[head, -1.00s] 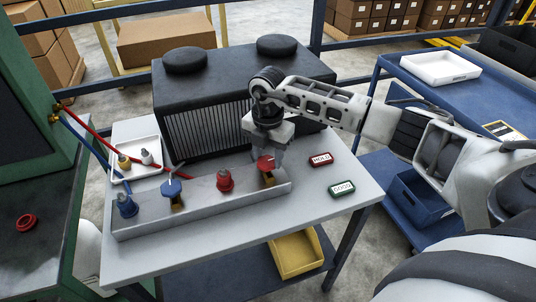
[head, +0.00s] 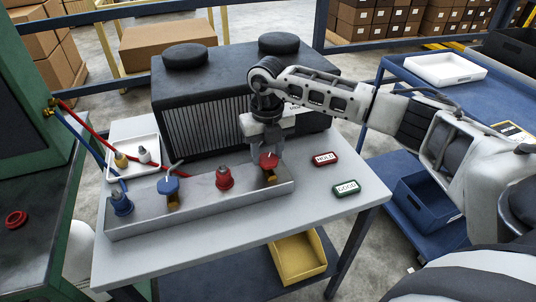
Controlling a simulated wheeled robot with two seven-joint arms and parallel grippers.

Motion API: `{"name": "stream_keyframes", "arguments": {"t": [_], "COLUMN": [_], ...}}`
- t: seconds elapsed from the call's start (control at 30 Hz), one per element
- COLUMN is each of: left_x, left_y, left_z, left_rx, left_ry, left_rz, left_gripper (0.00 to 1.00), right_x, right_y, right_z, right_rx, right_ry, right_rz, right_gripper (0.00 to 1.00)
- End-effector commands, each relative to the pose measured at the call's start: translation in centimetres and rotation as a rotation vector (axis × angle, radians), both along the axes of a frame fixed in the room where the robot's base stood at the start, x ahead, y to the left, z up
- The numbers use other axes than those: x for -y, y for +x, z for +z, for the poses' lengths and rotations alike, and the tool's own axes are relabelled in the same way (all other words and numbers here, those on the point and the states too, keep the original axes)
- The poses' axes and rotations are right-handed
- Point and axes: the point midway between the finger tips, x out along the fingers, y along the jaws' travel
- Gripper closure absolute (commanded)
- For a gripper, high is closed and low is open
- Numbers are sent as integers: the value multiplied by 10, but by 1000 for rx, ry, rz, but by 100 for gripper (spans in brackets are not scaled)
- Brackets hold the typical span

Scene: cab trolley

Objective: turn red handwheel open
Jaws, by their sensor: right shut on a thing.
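The red handwheel (head: 268,160) sits on a brass valve at the right end of a grey manifold box (head: 200,208) on the table. My right gripper (head: 267,152) reaches down from above and is shut on the red handwheel; its fingers hide part of the wheel. A blue handwheel (head: 169,185) on a similar valve stands further left on the box. My left gripper is not in view.
A red fitting (head: 224,178) and a blue fitting (head: 121,203) also stand on the box. A black finned unit (head: 215,105) stands close behind my gripper. A red HOLD tag (head: 325,159) and green GOOD tag (head: 345,187) lie to the right. A white tray (head: 132,174) is at left.

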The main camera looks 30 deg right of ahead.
Motion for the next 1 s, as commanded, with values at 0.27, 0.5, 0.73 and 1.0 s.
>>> {"name": "stream_keyframes", "arguments": {"t": [0.27,0.5,0.73,1.0], "left_x": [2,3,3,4], "left_y": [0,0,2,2], "left_z": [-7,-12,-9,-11], "left_rx": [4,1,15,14], "left_ry": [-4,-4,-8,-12], "left_rz": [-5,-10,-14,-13], "left_gripper": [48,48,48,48], "right_x": [-1,-3,-3,-4], "right_y": [1,1,1,1], "right_z": [0,1,1,2], "right_rx": [4,5,5,5], "right_ry": [0,-1,1,0], "right_rz": [259,444,563,624], "right_gripper": [80,80,80,80]}}
